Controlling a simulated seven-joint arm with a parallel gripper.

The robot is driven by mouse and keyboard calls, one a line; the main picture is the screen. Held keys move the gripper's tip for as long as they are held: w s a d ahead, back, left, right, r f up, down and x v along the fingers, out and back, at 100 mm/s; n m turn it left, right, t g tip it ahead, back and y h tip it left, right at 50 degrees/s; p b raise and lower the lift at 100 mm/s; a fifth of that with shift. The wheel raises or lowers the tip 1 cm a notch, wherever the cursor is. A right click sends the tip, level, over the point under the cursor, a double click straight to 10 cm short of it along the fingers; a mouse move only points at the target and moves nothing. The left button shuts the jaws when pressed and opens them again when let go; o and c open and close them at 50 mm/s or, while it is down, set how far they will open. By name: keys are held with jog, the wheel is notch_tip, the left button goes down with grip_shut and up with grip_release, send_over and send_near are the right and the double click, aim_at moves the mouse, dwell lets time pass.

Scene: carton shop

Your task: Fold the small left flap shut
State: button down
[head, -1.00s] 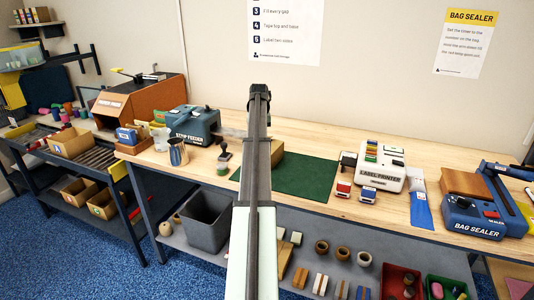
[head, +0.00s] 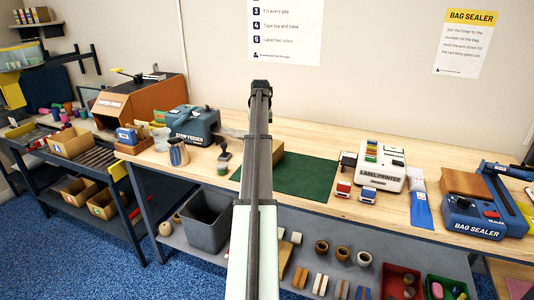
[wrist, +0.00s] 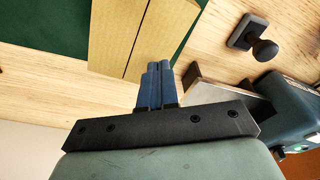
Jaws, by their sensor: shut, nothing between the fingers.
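The cardboard carton (wrist: 112,38) shows at the top of the wrist view, cut by the frame edge. I cannot tell which part is the small left flap. My gripper (wrist: 157,66) is shut and empty, with its blue fingertips at the carton's near edge; I cannot tell whether they touch it. In the head view my arm hides the gripper and most of the carton; only a small brown piece (head: 277,152) shows to the arm's right.
A green mat (head: 305,173) lies under the carton area on the wooden bench (head: 400,205). A dark stamp with a round knob (wrist: 262,46) and the strip feeder (head: 192,125) stand to its left in the head view. The label printer (head: 382,168) stands to its right.

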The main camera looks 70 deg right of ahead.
jog(key=shift+r, duration=2.45)
